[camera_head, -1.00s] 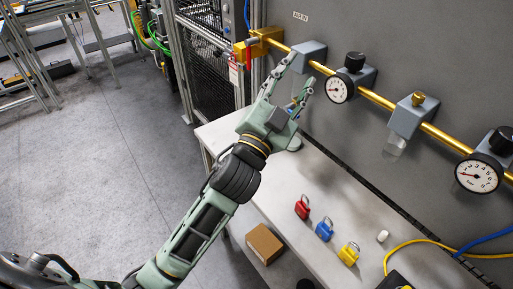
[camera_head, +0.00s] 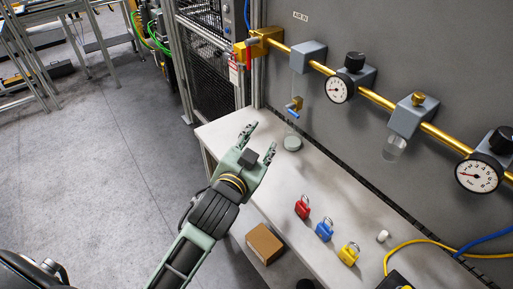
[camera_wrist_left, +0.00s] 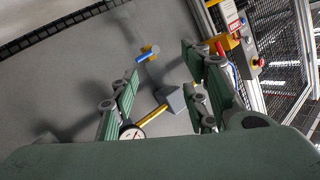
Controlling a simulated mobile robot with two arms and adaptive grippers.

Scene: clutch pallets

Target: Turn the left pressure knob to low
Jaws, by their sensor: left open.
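The left pressure knob (camera_head: 354,61) is a black cap on a grey regulator block, with a round white gauge (camera_head: 339,90) on its front. This gauge also shows in the left wrist view (camera_wrist_left: 131,133), partly cut off by my gripper. My left gripper (camera_head: 261,139) is open and empty above the white bench's left end, below and left of the knob and apart from it. Its fingers show spread in the left wrist view (camera_wrist_left: 160,92). A second black knob (camera_head: 501,139) with its gauge (camera_head: 478,174) is at the far right. My right gripper is not in view.
A brass pipe (camera_head: 378,98) runs along the grey wall through the blocks. A small blue-handled valve (camera_head: 293,106) hangs below the left block. Red (camera_head: 302,208), blue (camera_head: 324,231) and yellow (camera_head: 349,254) padlocks lie on the bench (camera_head: 225,130). A cardboard box (camera_head: 264,244) is below.

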